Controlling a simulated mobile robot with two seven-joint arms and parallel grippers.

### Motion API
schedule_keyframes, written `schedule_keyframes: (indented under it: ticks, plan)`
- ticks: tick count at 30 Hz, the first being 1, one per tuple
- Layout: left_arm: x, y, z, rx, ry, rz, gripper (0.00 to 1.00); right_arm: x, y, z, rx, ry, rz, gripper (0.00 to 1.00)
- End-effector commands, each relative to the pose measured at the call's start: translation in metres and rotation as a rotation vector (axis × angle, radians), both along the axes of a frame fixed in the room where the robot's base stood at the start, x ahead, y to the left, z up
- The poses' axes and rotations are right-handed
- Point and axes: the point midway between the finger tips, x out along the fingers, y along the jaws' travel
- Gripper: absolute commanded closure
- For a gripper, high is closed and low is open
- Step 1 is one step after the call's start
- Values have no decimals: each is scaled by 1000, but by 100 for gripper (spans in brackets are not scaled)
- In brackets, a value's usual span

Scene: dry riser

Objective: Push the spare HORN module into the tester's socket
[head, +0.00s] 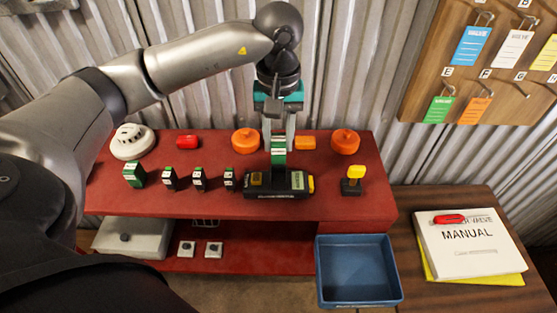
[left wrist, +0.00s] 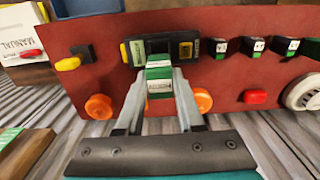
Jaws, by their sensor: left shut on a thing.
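My left gripper (head: 278,138) reaches down over the red bench and is shut on a small green module with a white label (head: 278,158). The module also shows between the fingers in the left wrist view (left wrist: 159,84); its lettering is too small to read. The black tester (head: 278,193) lies right below it, with a yellowish display and a green-and-white label. It also shows in the left wrist view (left wrist: 186,37). The module's lower end is at the tester's middle, over the socket area. The socket is hidden, and I cannot tell whether the module is seated. My right gripper is out of view.
Several similar modules (head: 199,179) stand left of the tester. A black block with a yellow top (head: 353,181) is to its right. Orange domes (head: 345,141) and a white detector (head: 131,142) stand behind. A blue tray (head: 359,292) is at the front right.

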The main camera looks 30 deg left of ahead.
Motion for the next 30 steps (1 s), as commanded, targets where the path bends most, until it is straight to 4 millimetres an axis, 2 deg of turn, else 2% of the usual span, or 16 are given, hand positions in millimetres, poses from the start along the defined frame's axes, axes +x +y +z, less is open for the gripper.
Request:
schedule_keyframes:
  ticks: [3,8,16,28,29,30]
  plan:
    - [0,0,-16,0,1,-1,100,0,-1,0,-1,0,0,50]
    - [0,0,-25,-1,-1,-1,100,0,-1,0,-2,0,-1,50]
    - [-1,0,-62,0,2,-1,100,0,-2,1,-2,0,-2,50]
    - [0,0,-68,0,-1,-1,100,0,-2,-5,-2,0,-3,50]
    - [0,0,-67,1,-1,-1,61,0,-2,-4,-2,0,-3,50]
    - [0,0,-67,1,-1,-1,57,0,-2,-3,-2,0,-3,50]
